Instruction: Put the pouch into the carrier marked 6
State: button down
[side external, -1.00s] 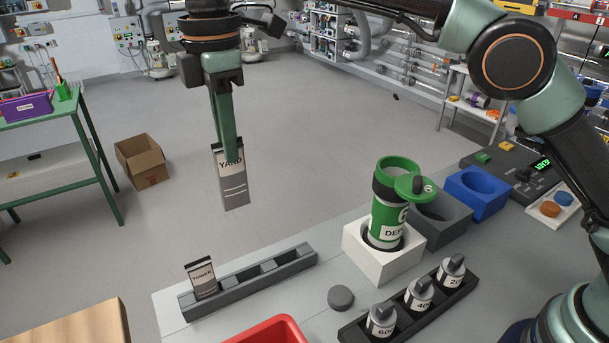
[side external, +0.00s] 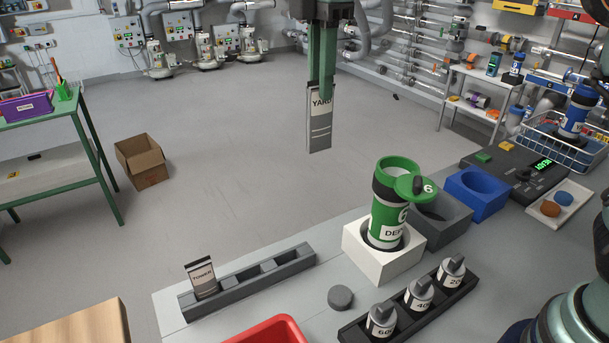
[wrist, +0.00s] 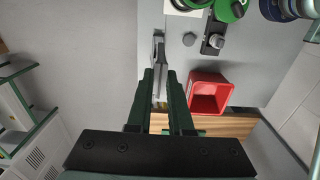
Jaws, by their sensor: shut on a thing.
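The pouch (side external: 319,132) is a flat grey packet with a white label that reads YARD. My gripper (side external: 322,92) is shut on its top edge and holds it hanging upright in the air, beyond the far edge of the bench. The carrier marked 6 (side external: 389,210) is a green cylinder with a dark band, standing in a white block (side external: 382,262). Its green lid (side external: 411,187), bearing a 6, is swung open to the right of its mouth. My gripper (wrist: 159,75) and the carrier (wrist: 229,9) also show in the wrist view.
A grey rack (side external: 250,281) holds a second pouch (side external: 201,279) labelled TOWER. A black rack (side external: 410,305) holds several knobbed weights. A grey disc (side external: 341,297), a red bin (side external: 270,331) and a blue holder (side external: 477,193) are nearby. Bench is clear between the grey rack and white block.

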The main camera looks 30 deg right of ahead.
jog(key=s+d+r, duration=0.2)
jog(key=s+d, duration=0.5)
jog(key=d, duration=0.5)
jog(key=shift+w+d+f, duration=0.1)
jog(key=shift+f, duration=1.05)
jog(key=shift+w+f, duration=0.1)
jog(key=shift+f, duration=1)
notch_tip(320, 180, down, 7)
jog(key=shift+f, duration=0.1)
jog(key=c, duration=0.7)
grip_release()
jog(key=shift+c, duration=0.2)
